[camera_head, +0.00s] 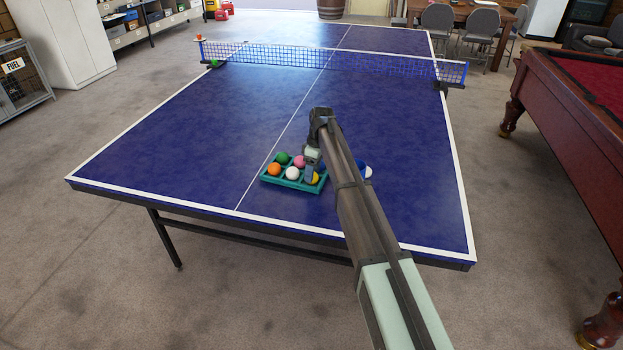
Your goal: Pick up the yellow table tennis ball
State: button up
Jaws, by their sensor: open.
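The yellow table tennis ball (315,179) sits in the front right compartment of a teal tray (286,184) on the blue table tennis table (240,130). Part of the ball is hidden behind my gripper. My gripper (310,179) points down over the right side of the tray, right at the yellow ball. It is open. From this view I cannot tell whether the fingers are around the ball or touching it.
The tray also holds an orange ball (274,169), a white ball (292,173), a green ball (283,158) and a pink ball (299,161). A blue and white object (366,171) is partly hidden behind my arm. The net (300,56) crosses the table behind; the table's left half is clear.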

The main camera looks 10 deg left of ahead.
jog(key=shift+f, duration=0.1)
jog(key=shift+c, duration=0.2)
jog(key=c, duration=0.6)
jog(key=shift+c, duration=0.2)
